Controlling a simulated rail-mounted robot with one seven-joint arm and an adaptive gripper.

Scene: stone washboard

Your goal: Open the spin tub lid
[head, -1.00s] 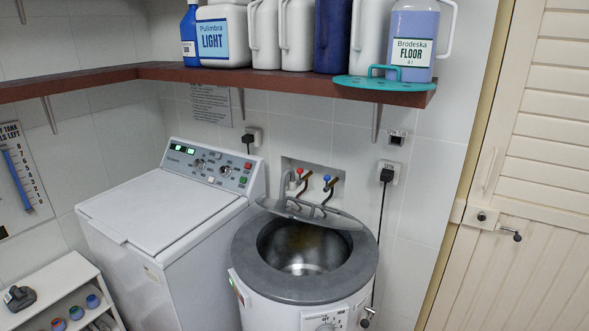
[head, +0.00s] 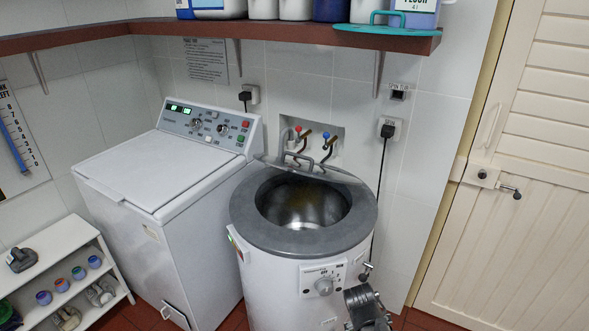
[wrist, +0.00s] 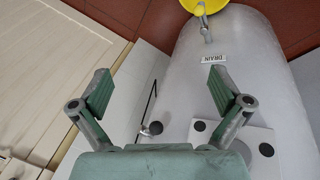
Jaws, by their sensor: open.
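The spin tub (head: 300,285) is a white drum with a grey top ring and a round opening. Its grey lid (head: 335,174) with an arched handle (head: 298,158) is raised and tilted at the back of the ring. The metal interior (head: 303,205) shows. My gripper (head: 366,305) is low in front of the tub, at the bottom edge of the head view, away from the lid. In the wrist view my gripper (wrist: 159,78) has its two fingers spread, with nothing between them. The tub's white side, with a DRAIN label (wrist: 213,59), lies beyond.
A white washing machine (head: 160,165) stands left of the tub. Taps (head: 302,138) and a cable are on the wall behind. A brown shelf (head: 285,33) with bottles hangs above. A white rack (head: 70,270) stands at lower left, and a pale door (head: 520,190) is at right.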

